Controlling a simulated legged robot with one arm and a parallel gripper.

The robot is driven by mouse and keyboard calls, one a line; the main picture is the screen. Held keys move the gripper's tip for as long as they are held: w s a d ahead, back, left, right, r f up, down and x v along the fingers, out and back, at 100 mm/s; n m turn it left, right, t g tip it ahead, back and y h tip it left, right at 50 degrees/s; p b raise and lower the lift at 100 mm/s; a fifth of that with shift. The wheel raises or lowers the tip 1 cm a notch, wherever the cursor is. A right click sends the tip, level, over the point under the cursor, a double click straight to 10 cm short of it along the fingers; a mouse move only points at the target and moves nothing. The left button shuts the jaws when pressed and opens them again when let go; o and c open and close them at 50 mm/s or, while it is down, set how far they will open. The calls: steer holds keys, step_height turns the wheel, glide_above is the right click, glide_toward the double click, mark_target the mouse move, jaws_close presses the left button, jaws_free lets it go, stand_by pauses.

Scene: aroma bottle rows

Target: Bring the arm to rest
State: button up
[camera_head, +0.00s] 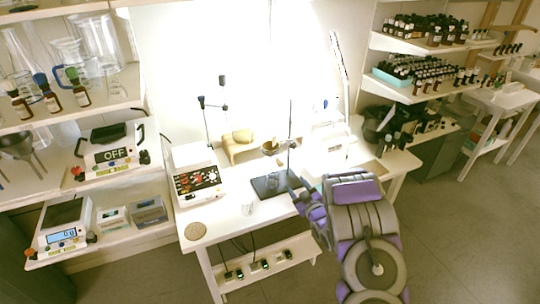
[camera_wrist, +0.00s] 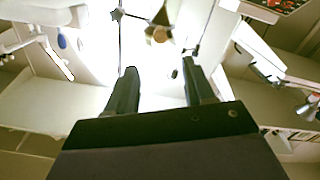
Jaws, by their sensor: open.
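My arm reaches up from the lower right of the head view, with purple and grey links, toward the front of the white table (camera_head: 222,228). My gripper (camera_wrist: 160,80) shows in the wrist view with its two dark fingers apart and nothing between them. In the head view the gripper is hard to make out near the table's front right part, close to a dark stand base (camera_head: 266,187). I cannot tell from the head view whether it touches anything.
A panel with coloured knobs (camera_head: 197,181), a small beaker (camera_head: 248,208) and a round cork mat (camera_head: 195,231) are on the table. Shelves with bottles (camera_head: 425,30) stand at the right. A balance (camera_head: 66,222) is at the left. Open floor (camera_head: 460,230) lies at the right.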

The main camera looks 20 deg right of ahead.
steer(key=s+a+r+m+g+h, duration=0.3)
steer(key=s+r+g+h, duration=0.1)
steer(key=s+r+g, duration=0.6)
steer(key=s+a+r+g+y, duration=0.1)
steer(key=s+a+r+g, duration=0.2)
steer(key=s+a, duration=0.4)
steer(key=s+a+r+m+g+y, duration=0.1)
steer(key=s+a+r+g, duration=0.2)
steer(key=s, duration=1.4)
steer(key=s+a+r+g+y, duration=0.1)
steer(key=s+a+r+g, duration=0.1)
steer(key=s+a, duration=0.8)
steer(key=s+g, duration=0.1)
steer(key=s, duration=0.1)
steer(key=shift+s+a+r+m+g, duration=0.3)
steer(key=shift+s+r+m+g, duration=0.1)
steer(key=shift+o, duration=0.3)
